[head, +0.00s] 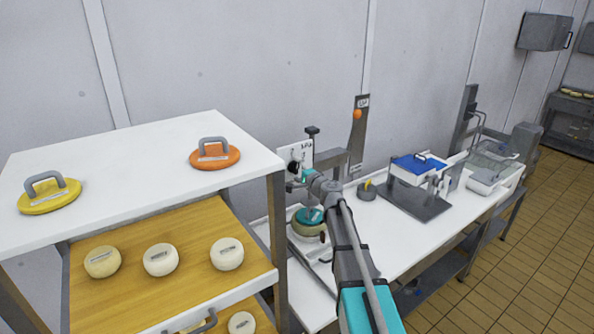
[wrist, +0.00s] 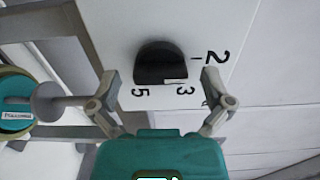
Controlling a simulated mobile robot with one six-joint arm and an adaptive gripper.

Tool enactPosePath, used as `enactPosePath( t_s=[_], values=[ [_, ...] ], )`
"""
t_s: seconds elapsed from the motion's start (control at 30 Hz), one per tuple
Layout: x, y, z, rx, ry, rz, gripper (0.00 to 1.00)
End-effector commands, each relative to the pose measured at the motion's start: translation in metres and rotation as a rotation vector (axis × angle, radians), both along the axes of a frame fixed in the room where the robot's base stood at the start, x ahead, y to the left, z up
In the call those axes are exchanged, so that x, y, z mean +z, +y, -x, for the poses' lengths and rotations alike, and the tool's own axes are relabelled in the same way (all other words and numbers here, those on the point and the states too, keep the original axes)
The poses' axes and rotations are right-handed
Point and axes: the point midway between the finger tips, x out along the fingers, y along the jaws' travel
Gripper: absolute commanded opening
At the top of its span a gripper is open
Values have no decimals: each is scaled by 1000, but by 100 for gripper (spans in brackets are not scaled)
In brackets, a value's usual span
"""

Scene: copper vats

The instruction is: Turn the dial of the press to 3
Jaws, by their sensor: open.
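The press (head: 327,158) stands on the white bench, with a white dial plate (head: 306,149) facing my arm. In the wrist view the black dial (wrist: 160,62) sits on this plate, with the figures 2, 3 and 5 printed around it. A small pale strip is on the dial's edge, close to the 3; I cannot tell if it is the pointer. My gripper (wrist: 161,78) is open, its two fingers spread to either side of the dial's lower edge, with gaps to both sides. In the head view my gripper (head: 305,176) is at the plate, partly hiding the dial.
A teal-topped round mould (head: 309,216) is under the press; it also shows at the wrist view's left edge (wrist: 16,115). A white shelf (head: 130,160) with yellow and orange lids stands left. A blue-topped box (head: 419,165) and a small grey pot (head: 367,191) are right.

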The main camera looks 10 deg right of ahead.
Motion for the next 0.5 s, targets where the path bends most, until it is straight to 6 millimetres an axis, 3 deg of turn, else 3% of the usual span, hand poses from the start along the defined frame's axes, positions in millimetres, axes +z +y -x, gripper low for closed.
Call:
enactPosePath(
  t_s=[0.07,0.5],
  values=[
    [0,0,0,0,0,0,100],
    [0,0,0,0,0,0,19]
  ],
)
